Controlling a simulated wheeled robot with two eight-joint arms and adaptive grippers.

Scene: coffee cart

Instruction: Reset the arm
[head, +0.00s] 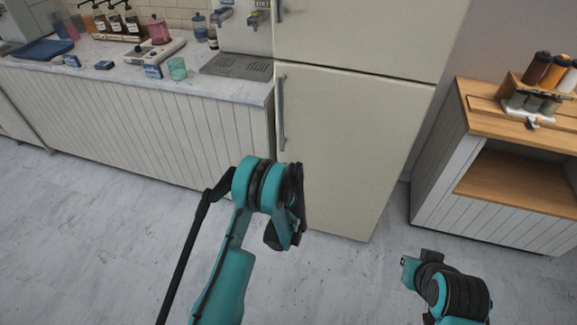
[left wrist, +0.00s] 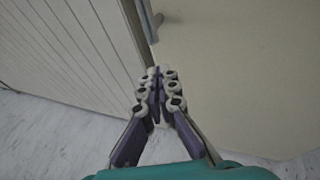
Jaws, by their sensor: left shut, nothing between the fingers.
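My left arm (head: 242,220) rises from the bottom of the head view and bends in front of the fridge. Its gripper is hidden behind the arm there. In the left wrist view my left gripper (left wrist: 160,85) is shut, with its fingers together and nothing between them. It points toward the lower part of the cream fridge (left wrist: 225,85) and the edge beside the counter. My right arm (head: 455,293) shows as a bent teal and black piece at the lower right, and I cannot make out its gripper.
The tall fridge (head: 345,140) stands ahead with a long handle (head: 282,115). A panelled counter (head: 150,125) on the left holds cups, bottles and a blue tray (head: 45,49). A wooden-topped cabinet (head: 495,120) stands at the right. The grey floor (head: 90,240) is clear.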

